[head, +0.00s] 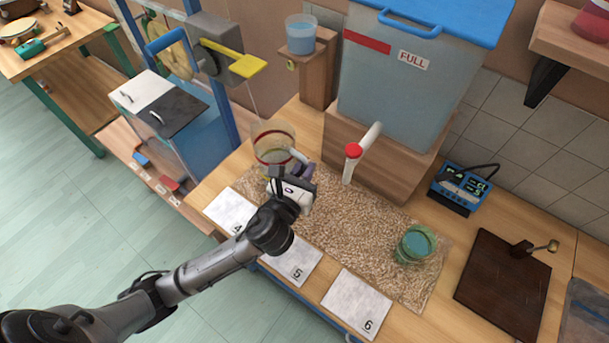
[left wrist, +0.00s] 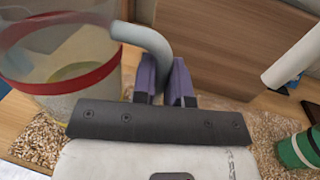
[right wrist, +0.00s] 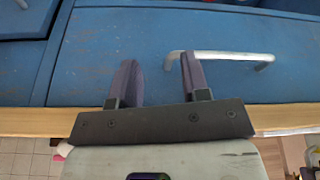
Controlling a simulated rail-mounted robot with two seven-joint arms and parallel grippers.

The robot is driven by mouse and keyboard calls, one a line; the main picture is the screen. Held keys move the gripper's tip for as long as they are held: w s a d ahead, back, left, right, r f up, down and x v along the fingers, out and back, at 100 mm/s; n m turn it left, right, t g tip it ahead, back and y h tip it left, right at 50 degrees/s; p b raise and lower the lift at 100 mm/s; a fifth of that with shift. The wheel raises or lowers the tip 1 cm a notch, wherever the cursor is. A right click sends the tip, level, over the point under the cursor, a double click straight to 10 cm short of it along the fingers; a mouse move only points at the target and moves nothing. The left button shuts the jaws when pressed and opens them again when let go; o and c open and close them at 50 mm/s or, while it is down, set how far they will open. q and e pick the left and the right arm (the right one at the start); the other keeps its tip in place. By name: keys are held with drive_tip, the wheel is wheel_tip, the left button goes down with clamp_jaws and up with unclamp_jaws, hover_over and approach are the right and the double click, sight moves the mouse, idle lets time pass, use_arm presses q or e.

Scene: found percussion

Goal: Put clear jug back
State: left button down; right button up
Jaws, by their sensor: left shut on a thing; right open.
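The clear jug (head: 268,148) has a red band and a pale curved handle (left wrist: 148,42). It stands at the far left corner of the speckled mat in the head view; I cannot tell whether its base touches the surface. My left gripper (head: 300,168) is shut on the handle, with its purple fingers (left wrist: 165,82) around the lower part. The jug (left wrist: 75,80) fills the left of the left wrist view, roughly upright. My right gripper (right wrist: 160,80) is open and empty before a blue drawer front (right wrist: 90,50), outside the head view.
A tank (head: 405,85) with a red-tipped spout (head: 353,150) stands behind the mat (head: 340,222). A green jug (head: 415,245) is on the mat's right. Cards 4, 5 (head: 295,262) and 6 line the front. A cup (head: 300,35) sits on a wooden block. A metal drawer handle (right wrist: 220,56) is near my right gripper.

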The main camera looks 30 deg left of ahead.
use_arm(q)
wheel_tip(320, 180, down, 2)
drive_tip(key=shift+s+f, duration=0.1)
drive_tip(key=c, duration=1.6)
unclamp_jaws()
drive_tip(key=o, duration=0.5)
drive_tip(key=shift+c, duration=0.2)
